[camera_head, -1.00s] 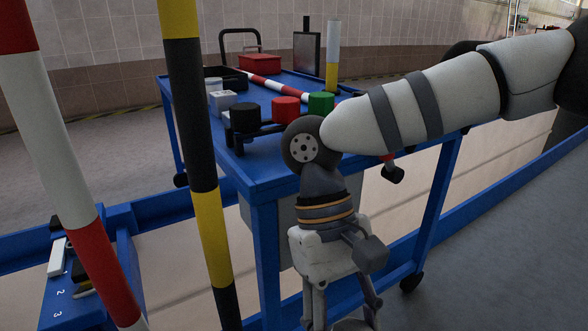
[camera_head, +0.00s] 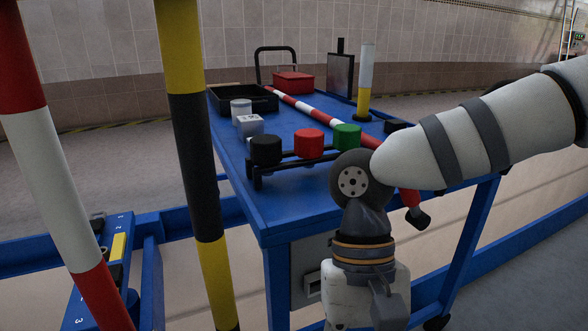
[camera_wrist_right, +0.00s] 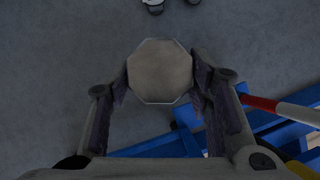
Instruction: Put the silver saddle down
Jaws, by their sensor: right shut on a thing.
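My right gripper (camera_wrist_right: 160,85) is shut on an octagonal grey, silver-looking piece, which I take to be the silver saddle (camera_wrist_right: 160,70). The piece sits between both fingers in the right wrist view, with the grey floor behind it. In the head view my right arm comes in from the right and its wrist points down in front of the blue cart (camera_head: 275,205). The fingers and the saddle are below the bottom edge there. My left gripper is not in view.
A red-white pole (camera_head: 52,170) and a yellow-black pole (camera_head: 193,150) stand at the left. A blue rack (camera_head: 88,305) with numbered slots is behind them. The cart carries black (camera_head: 266,150), red (camera_head: 309,143) and green (camera_head: 347,136) cylinders, a black tray (camera_head: 240,102) and a red box (camera_head: 293,82).

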